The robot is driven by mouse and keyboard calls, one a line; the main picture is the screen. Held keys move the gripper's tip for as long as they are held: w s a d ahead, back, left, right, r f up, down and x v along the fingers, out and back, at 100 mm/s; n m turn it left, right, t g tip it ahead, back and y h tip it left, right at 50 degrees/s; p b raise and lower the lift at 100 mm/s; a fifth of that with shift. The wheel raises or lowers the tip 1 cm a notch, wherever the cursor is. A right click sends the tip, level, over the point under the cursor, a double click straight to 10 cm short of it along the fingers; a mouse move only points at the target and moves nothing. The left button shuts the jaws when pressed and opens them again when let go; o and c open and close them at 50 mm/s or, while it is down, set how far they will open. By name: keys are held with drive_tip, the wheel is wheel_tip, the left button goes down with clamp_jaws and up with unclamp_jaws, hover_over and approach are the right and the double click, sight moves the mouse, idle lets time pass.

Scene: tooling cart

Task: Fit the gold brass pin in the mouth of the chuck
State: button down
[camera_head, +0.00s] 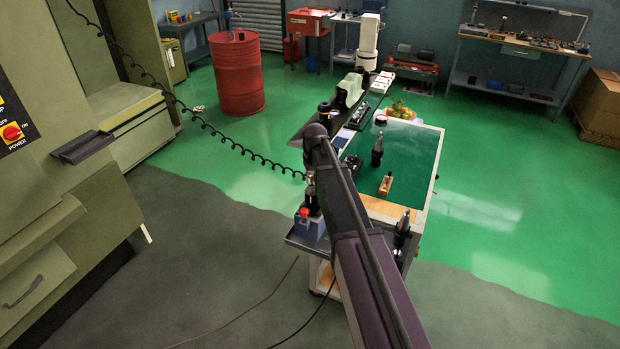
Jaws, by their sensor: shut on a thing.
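My arm reaches from the bottom edge up to the left side of the tooling cart (430,198), where its dark joint hides part of the cart. I cannot make out my gripper's fingers; they seem hidden behind the arm. I cannot pick out the gold brass pin. I cannot tell for sure which thing is the chuck. A dark upright bottle-shaped piece (377,152) stands on the cart's green top. A small tan block with a dark top (385,185) stands nearer the front.
A grey side tray with a blue box (309,226) is at the cart's near left. Dark upright tools (402,226) are at its front right. A green machine (60,195) stands left; the green floor right of the cart is clear.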

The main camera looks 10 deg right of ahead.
drive_tip(key=c, duration=0.6)
unclamp_jaws()
drive_tip(key=shift+o, duration=0.2)
drive_tip(key=shift+s, duration=0.1)
drive_tip(key=s+f+m+g+b, duration=0.1)
drive_tip(key=s+f+b, duration=0.3)
drive_tip(key=s, duration=1)
drive_tip(key=s+f+b, duration=0.3)
drive_tip(key=s+f, duration=0.1)
drive_tip(key=s, duration=1.1)
drive_tip(key=shift+a+m+g+b, duration=0.25)
drive_tip(key=shift+m+g+b, duration=0.15)
